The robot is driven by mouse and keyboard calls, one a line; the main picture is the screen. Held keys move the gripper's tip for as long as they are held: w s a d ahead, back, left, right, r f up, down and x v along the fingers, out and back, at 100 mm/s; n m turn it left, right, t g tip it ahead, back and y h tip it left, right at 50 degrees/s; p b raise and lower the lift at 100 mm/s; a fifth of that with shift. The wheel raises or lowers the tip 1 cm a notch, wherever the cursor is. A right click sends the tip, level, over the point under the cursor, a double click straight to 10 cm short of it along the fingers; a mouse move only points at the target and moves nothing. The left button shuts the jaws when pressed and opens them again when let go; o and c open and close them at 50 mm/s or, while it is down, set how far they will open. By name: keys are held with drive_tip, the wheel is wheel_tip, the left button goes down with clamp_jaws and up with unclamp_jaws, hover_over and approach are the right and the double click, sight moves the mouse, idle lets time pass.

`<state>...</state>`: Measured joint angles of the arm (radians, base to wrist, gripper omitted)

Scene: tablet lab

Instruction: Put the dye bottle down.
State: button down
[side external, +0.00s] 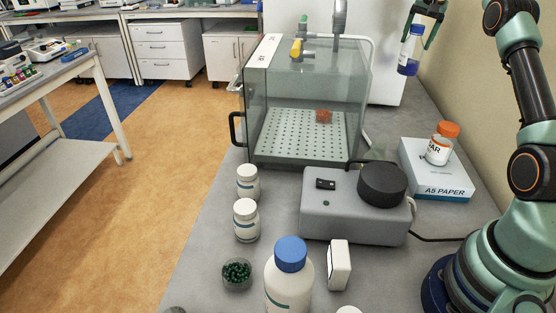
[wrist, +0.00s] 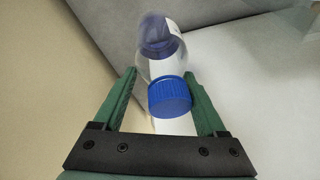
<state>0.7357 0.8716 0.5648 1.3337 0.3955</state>
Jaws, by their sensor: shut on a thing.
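The dye bottle (side external: 410,50) is clear with a blue cap, a white label and dark blue liquid at the bottom. My gripper (side external: 421,30) is shut on it near its top and holds it in the air, slightly tilted, at the back right above the bench. In the wrist view the bottle (wrist: 158,50) lies between the two green fingers of my gripper (wrist: 160,80), its blue cap (wrist: 170,97) facing the camera. The far end of the bottle points away.
A clear chamber (side external: 305,100) with a perforated floor stands left of the bottle. A grey device (side external: 355,220) with a black round top and a paper box (side external: 437,172) bearing an orange-capped jar (side external: 441,145) are nearer. White bottles (side external: 246,218) stand in front. Bare bench (side external: 415,112) shows below the bottle.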

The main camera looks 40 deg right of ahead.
drive_tip(key=shift+a+r, duration=0.45)
drive_tip(key=shift+a, duration=0.15)
drive_tip(key=s+a+n, duration=0.2)
drive_tip(key=s+a, duration=0.1)
drive_tip(key=a, duration=1)
wheel_tip(320, 180, down, 20)
drive_tip(key=shift+d+y, duration=0.15)
drive_tip(key=shift+y, duration=0.15)
drive_tip(key=shift+f, duration=0.25)
unclamp_jaws()
drive_tip(key=v, duration=1.2)
drive_tip(key=shift+s, duration=0.2)
